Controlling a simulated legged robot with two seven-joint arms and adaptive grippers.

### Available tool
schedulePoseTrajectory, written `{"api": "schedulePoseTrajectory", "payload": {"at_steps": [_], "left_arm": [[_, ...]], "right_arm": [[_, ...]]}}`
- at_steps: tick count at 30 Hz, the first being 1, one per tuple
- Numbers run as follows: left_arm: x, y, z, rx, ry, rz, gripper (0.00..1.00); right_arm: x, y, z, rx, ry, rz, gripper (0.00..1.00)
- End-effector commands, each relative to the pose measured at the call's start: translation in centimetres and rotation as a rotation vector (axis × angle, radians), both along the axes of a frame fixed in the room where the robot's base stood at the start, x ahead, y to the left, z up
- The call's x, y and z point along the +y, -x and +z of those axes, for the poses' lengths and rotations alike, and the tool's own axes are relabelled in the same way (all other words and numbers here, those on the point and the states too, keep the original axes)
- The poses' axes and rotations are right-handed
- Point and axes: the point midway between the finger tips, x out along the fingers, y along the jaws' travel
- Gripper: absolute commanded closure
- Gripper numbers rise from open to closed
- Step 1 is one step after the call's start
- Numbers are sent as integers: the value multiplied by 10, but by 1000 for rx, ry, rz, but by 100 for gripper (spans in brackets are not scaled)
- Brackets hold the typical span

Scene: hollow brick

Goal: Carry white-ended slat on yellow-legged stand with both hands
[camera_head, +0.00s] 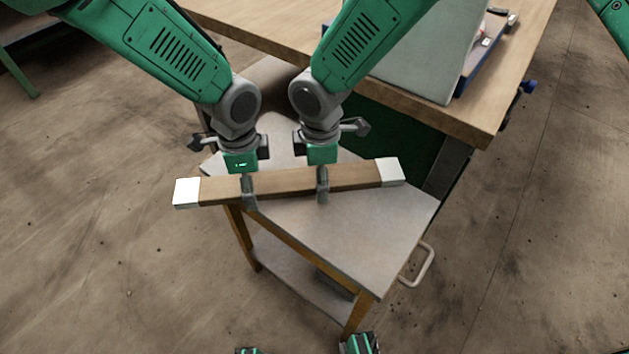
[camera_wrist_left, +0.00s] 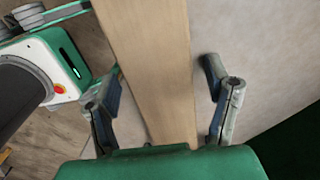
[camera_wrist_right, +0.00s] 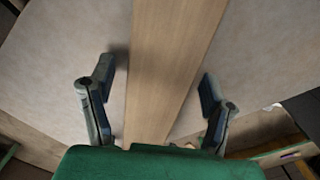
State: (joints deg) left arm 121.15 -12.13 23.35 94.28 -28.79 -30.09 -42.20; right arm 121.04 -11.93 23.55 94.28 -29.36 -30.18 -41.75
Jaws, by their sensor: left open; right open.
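A wooden slat (camera_head: 290,184) with white ends lies across the grey top of the stand (camera_head: 345,238), which has yellow legs. Its left white end (camera_head: 187,192) reaches past the stand's left edge; its right white end (camera_head: 390,171) is over the top. My left gripper (camera_head: 249,190) is open over the slat, left of its middle; in the left wrist view its fingers (camera_wrist_left: 164,100) stand on both sides of the wood. My right gripper (camera_head: 322,183) is open over the slat, right of its middle; in the right wrist view its fingers (camera_wrist_right: 157,92) straddle the wood with gaps.
A larger wooden workbench (camera_head: 455,115) stands behind the stand at the upper right, with a grey panel (camera_head: 430,55) on it. The stand has a lower shelf (camera_head: 290,270). The concrete floor (camera_head: 100,270) is clear at the left and front.

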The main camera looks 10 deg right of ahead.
Motion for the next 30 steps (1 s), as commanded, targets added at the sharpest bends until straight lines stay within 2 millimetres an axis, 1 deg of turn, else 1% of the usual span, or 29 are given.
{"api": "schedulePoseTrajectory", "payload": {"at_steps": [5,8,11,18,21,25,27,30], "left_arm": [[0,0,0,0,1,0,28],[0,0,5,-1,1,0,28],[0,-1,19,-3,1,1,28],[0,-1,70,-3,2,0,28],[0,-2,89,-2,1,1,28],[0,-2,107,0,2,1,28],[0,-2,113,-1,1,0,28],[0,-1,118,1,0,0,28]], "right_arm": [[0,0,0,0,-1,0,28],[0,0,0,0,-1,0,28],[0,0,0,0,-1,0,28],[0,0,0,0,-1,0,28],[0,0,0,0,-1,0,28],[0,0,0,0,-1,0,28],[0,0,0,0,-1,0,28],[0,0,2,0,-1,0,28]]}}
